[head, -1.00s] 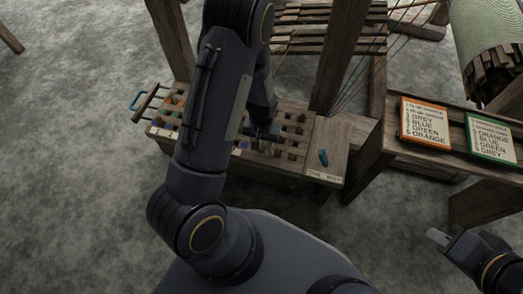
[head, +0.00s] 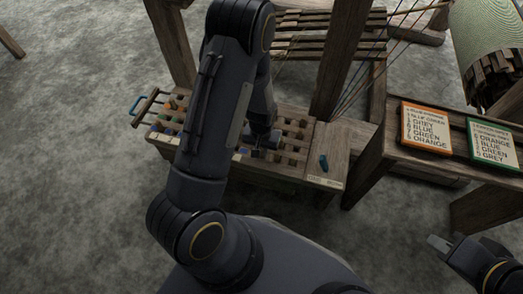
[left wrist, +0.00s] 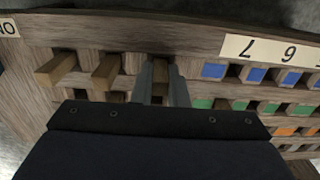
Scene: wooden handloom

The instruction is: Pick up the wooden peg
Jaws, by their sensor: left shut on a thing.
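A wooden peg (left wrist: 159,89) sits between the two fingers of my left gripper (left wrist: 160,84) in the left wrist view, mostly hidden by them. The fingers are shut on it at the peg board (left wrist: 25,52). I cannot tell whether the peg is still in its hole. In the head view my left gripper (head: 264,142) is low over the board (head: 329,133), partly hidden by my own arm. My right gripper (head: 439,242) is at the lower right, away from the board; its jaw opening does not show clearly.
Two plain wooden pegs (left wrist: 57,68) stand beside the gripper. Blue pegs (left wrist: 256,75), green pegs and orange pegs fill holes to the right. Two cards (head: 426,125) lie on the bench, and loom posts (head: 341,60) rise behind.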

